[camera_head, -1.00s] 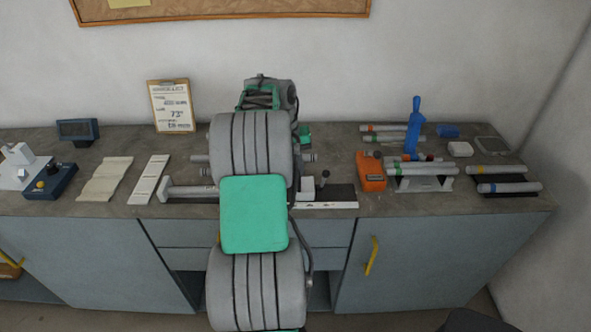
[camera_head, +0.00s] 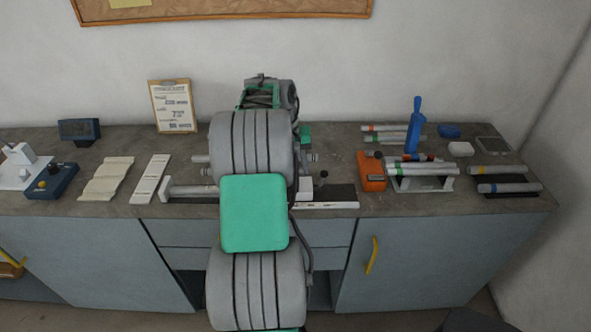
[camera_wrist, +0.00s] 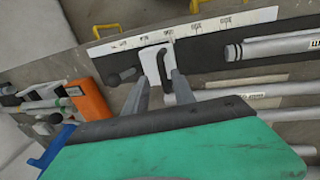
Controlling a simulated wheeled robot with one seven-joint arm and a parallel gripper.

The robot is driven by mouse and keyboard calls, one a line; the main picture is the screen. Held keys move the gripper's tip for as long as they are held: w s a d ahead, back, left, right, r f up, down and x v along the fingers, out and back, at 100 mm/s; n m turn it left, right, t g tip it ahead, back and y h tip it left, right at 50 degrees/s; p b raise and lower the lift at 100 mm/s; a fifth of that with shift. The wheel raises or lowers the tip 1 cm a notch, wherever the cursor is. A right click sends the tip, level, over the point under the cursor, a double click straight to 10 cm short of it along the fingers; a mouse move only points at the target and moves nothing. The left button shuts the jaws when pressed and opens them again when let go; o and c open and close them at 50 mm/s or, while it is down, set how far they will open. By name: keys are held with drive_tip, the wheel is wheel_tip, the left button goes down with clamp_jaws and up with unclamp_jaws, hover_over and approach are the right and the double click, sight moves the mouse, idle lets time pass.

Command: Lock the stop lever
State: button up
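The stop is a white block (camera_wrist: 150,66) on the jig's rail in the wrist view, with a dark curved slot or bar on its face. A black-knobbed lever (camera_wrist: 118,77) sticks out on its left side. My gripper (camera_wrist: 158,80) is open, its two grey fingertips apart at the block's near edge, with the knob outside the left finger. I see nothing held, and contact with the block cannot be told. In the head view the black knob (camera_head: 323,175) shows just right of my arm, which hides my gripper and much of the jig.
A white scale strip (camera_wrist: 200,27) runs along the jig. White tubes (camera_wrist: 270,47) lie to the right in the wrist view. An orange device (camera_head: 371,171), a tube rack (camera_head: 422,183) and an upright blue tool (camera_head: 415,125) stand right of the jig in the head view.

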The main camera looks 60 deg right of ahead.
wheel_tip(320, 180, up, 8)
drive_tip(key=w, duration=0.1)
drive_tip(key=shift+w+a+f+p, duration=0.2)
drive_tip(key=shift+a+p, duration=0.2)
